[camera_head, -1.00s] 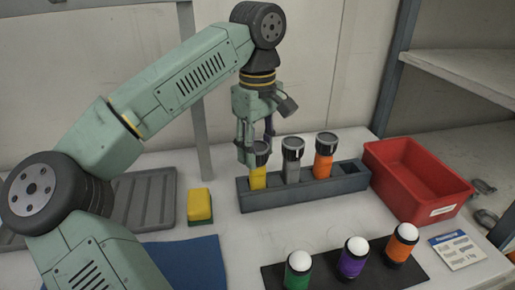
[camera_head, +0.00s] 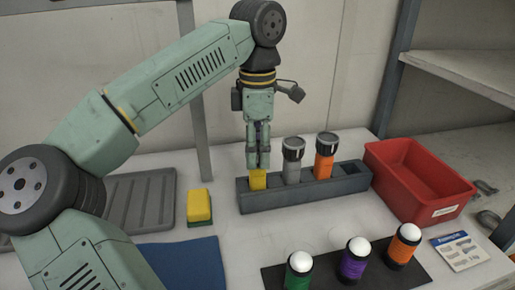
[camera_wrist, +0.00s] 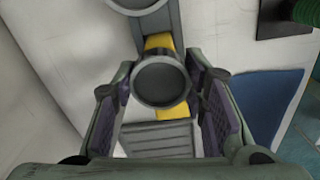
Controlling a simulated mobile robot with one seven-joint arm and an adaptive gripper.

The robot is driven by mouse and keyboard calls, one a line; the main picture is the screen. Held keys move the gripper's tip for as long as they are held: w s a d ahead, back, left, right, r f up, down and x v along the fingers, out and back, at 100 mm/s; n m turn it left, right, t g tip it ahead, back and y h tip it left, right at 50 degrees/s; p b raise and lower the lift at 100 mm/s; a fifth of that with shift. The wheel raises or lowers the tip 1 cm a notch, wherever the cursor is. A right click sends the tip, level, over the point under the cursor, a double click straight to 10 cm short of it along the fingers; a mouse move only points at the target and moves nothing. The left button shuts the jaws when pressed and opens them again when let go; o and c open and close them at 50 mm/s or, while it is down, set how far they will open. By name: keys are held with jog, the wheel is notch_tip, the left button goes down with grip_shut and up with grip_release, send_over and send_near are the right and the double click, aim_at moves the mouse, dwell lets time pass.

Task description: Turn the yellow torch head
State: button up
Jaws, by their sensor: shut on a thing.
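The yellow torch (camera_head: 258,182) stands upright in the left slot of the dark grey rack (camera_head: 312,192). My gripper (camera_head: 258,163) points straight down over it and is shut on its dark round head. The fingers hide the head in the head view. In the wrist view the torch head (camera_wrist: 160,80) shows from above as a dark disc between the two finger pads.
A grey torch (camera_head: 292,165) and an orange torch (camera_head: 325,160) stand in the same rack, close on the right. A red bin (camera_head: 415,190) is further right. A yellow sponge (camera_head: 199,204) lies left. Three capped cylinders stand in front, the purple one (camera_head: 352,262) in the middle.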

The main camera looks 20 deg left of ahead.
aim_at(257, 146)
jog(key=shift+n, duration=0.5)
jog(key=o, duration=0.9)
jog(key=shift+r, duration=3.75)
